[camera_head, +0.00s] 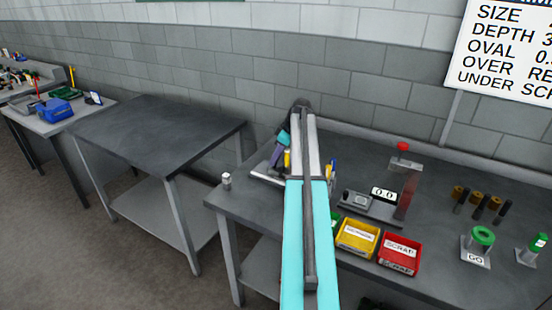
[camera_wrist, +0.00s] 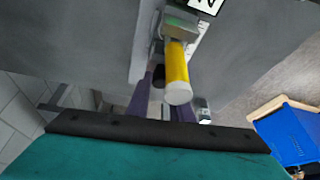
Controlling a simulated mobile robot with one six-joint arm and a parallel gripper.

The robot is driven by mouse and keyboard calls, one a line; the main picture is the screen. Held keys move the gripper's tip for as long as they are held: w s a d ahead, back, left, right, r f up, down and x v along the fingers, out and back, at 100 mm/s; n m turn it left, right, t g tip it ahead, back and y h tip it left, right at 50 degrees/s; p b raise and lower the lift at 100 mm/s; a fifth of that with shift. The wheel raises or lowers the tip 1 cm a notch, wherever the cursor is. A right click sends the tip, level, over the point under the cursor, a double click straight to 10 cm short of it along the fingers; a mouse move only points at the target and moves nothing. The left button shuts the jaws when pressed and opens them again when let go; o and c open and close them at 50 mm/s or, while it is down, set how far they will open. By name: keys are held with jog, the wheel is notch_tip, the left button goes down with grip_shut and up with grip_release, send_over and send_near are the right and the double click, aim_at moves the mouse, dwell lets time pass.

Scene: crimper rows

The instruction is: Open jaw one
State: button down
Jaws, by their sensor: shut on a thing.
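A crimper with a yellow handle (camera_wrist: 177,65) is in the wrist view. The handle is a cylinder with a pale end cap, rising from a grey block (camera_wrist: 183,22) on a light plate. A bit of the yellow handle also shows in the head view (camera_head: 287,158), beside the arm at the bench's left end. My gripper (camera_wrist: 163,98) has purple fingers and is shut on the yellow handle. The handle hides part of the right finger, and the exact contact cannot be seen. In the head view my arm covers most of the crimper, so its jaws are hidden.
A gauge with a "0.0" display (camera_head: 383,194) stands right of my arm. A yellow bin (camera_head: 357,237) and a red scrap bin (camera_head: 400,254) sit at the front edge. An empty grey table (camera_head: 150,130) is to the left. A blue bin (camera_wrist: 290,135) shows in the wrist view.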

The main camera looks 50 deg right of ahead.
jog(key=shift+w+a+b, duration=0.2)
jog(key=shift+w+b, duration=0.05)
jog(key=shift+w, duration=0.6)
jog(key=shift+w+a+b, duration=0.2)
jog(key=shift+w, duration=0.65)
jog(key=c, duration=1.6)
grip_release()
jog(key=shift+r, duration=0.1)
jog(key=shift+b+v, duration=1.65)
jog(key=shift+v, duration=5.25)
